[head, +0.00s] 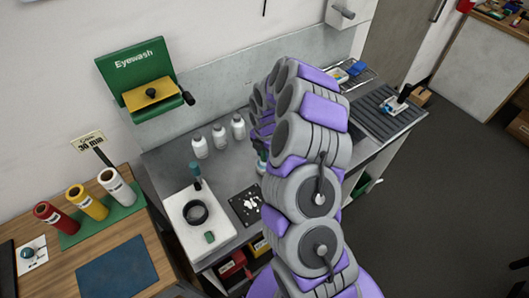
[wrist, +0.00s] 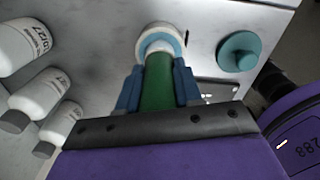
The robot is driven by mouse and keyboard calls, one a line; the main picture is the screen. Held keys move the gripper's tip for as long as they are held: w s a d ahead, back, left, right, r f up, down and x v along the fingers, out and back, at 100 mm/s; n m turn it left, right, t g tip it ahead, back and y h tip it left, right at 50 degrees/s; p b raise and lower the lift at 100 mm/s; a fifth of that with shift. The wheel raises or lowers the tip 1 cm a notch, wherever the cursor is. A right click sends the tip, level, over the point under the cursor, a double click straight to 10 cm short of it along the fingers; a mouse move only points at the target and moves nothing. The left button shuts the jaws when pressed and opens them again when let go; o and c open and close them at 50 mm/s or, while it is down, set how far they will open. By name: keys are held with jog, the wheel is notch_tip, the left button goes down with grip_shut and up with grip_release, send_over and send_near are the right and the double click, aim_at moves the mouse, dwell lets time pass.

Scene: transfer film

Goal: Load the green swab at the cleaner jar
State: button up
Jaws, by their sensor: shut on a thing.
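My gripper (wrist: 158,88) is shut on the green swab (wrist: 158,82), whose green handle lies between the two blue fingers in the wrist view. The swab's far end meets a round white jar with a blue ring (wrist: 161,40), which looks like the cleaner jar. I cannot tell whether the tip is inside it or just above it. A teal round lid-like piece (wrist: 238,52) lies to the right of the jar. In the head view my arm hides most of the gripper and the jar.
Several white bottles (head: 219,137) stand left of my gripper on the grey bench. A white tray (head: 182,213) holds a black ring (head: 195,212) and a small green piece (head: 209,237). A dark plate (head: 240,208) with white bits lies beside it. The eyewash box (head: 140,75) hangs behind.

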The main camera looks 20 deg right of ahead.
jog(key=shift+r+p, duration=0.85)
jog(key=shift+r, duration=2.65)
jog(key=s+a+f+m+b, duration=0.1)
jog(key=a+m+b, duration=1)
jog(key=m, duration=1.2)
jog(key=shift+s, duration=0.3)
